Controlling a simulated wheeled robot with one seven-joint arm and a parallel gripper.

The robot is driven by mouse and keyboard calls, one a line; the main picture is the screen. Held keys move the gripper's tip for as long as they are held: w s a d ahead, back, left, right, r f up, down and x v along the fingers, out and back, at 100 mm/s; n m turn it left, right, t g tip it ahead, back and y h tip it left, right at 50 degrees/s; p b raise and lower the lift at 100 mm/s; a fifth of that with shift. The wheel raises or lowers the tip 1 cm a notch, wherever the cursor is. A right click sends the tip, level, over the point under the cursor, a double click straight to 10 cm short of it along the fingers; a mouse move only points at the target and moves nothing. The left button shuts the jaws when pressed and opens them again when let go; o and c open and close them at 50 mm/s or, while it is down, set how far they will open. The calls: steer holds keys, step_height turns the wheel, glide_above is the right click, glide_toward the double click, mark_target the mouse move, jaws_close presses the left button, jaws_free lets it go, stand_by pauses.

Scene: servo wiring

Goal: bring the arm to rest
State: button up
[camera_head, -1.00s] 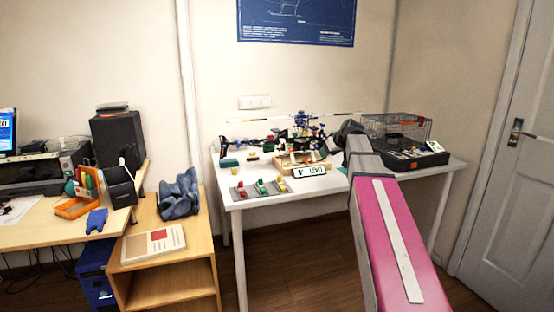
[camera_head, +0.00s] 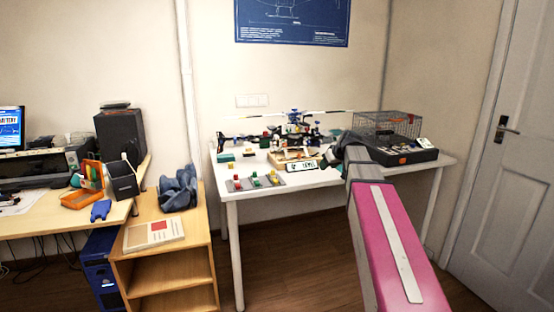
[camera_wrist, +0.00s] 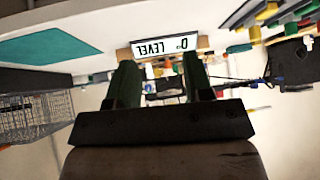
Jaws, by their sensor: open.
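My arm's pink link reaches from the lower right toward the white table (camera_head: 270,202). My gripper shows in the wrist view (camera_wrist: 158,64) with its two green fingers apart. Nothing is held between them. A white display reading 0° LEVEL (camera_wrist: 164,46) appears upside down just beyond the fingertips. In the head view the same display (camera_head: 302,166) stands at the table's front, left of my dark wrist. The model helicopter (camera_head: 292,130) stands behind it. The fingertips are hidden or too small in the head view.
A wire cage (camera_head: 388,125) and a black tray (camera_head: 405,156) sit on the table's right side. A grey strip with coloured blocks (camera_head: 255,182) lies front left. A wooden shelf unit (camera_head: 165,265) and desk stand left. Floor in front of the table is clear.

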steer(key=s+a+f+m+g+h, duration=0.1)
steer(key=s+f+m+g+h, duration=0.1)
steer(key=s+f, duration=1.2)
steer(key=s+a+f+m+g+h, duration=0.1)
steer(key=s+f+g, duration=0.4)
steer(key=s+f, duration=0.9)
step_height(320, 180, down, 4)
steer(key=shift+s+a+r+m+h, duration=0.2)
steer(key=shift+s+a+m+h, duration=0.25)
steer(key=shift+m, duration=0.55)
steer(key=shift+o, duration=0.3)
steer(key=shift+w+a, duration=0.1)
steer(key=shift+w, duration=0.05)
